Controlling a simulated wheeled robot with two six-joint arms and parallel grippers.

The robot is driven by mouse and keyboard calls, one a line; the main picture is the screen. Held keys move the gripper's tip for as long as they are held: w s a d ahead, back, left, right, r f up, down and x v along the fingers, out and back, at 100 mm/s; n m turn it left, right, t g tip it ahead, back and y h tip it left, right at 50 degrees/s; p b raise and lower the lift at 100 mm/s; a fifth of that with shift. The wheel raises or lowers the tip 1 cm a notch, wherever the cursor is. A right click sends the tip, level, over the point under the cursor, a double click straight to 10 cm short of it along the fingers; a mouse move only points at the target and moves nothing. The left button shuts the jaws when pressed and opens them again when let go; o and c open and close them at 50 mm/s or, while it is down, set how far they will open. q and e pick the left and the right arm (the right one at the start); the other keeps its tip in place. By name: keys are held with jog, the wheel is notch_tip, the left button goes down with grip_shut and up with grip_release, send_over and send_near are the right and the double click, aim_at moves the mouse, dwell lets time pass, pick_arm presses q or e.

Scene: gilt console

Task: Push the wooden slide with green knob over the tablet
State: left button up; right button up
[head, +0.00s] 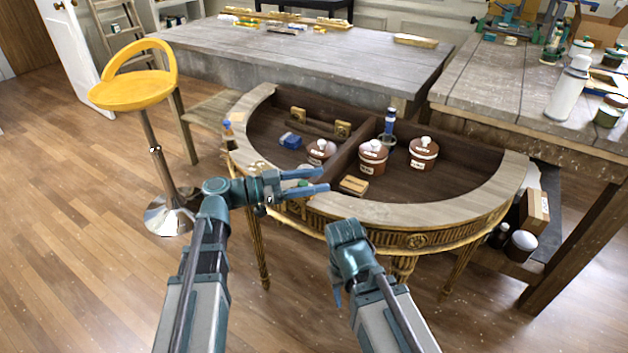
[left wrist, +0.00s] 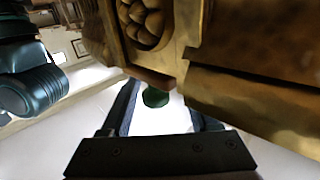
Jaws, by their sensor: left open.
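My left gripper (head: 322,181) is open, at the front rim of the gilt console (head: 420,213), with its fingers pointing right. A small green knob (head: 303,183) shows beside its fingers. In the left wrist view a dark green knob (left wrist: 155,97) appears between the two open fingers, just below the carved gilt edge (left wrist: 240,95). I cannot tell whether the fingers touch it. The wooden slide's body is not clearly visible. I cannot make out a tablet. My right gripper (head: 338,296) hangs low in front of the console, its jaws mostly hidden.
Inside the console are lidded brown jars (head: 373,158), a blue block (head: 290,141), a blue-and-white bottle (head: 388,127) and a small wooden box (head: 353,186). A yellow stool (head: 135,92) stands at left. Worktables (head: 330,50) stand behind. Floor at front left is clear.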

pick_arm(q)
jog(key=v, duration=1.4)
